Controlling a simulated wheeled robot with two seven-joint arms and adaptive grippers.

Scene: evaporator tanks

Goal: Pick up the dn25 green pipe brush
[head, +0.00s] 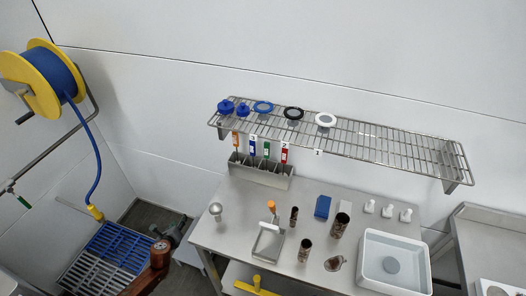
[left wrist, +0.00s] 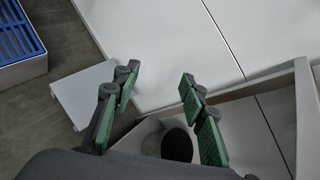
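The green pipe brush (head: 266,150) stands upright in a steel holder (head: 262,176) at the back left of the steel table, between the blue brush (head: 252,148) and the red brush (head: 284,153). Only its upper part shows; the lower end is hidden in the holder. I cannot read its size mark. My left gripper (head: 184,231) is low, left of the table and well apart from the holder. In the left wrist view its green-padded fingers (left wrist: 160,72) are spread with nothing between them. My right gripper is not in view.
A wire shelf (head: 390,146) with blue, black and white round parts hangs above the holder. The table (head: 216,234) bears metal cups, a blue block and a white basin (head: 394,231). A blue grate (head: 118,245) lies at the left, below a yellow hose reel (head: 42,82).

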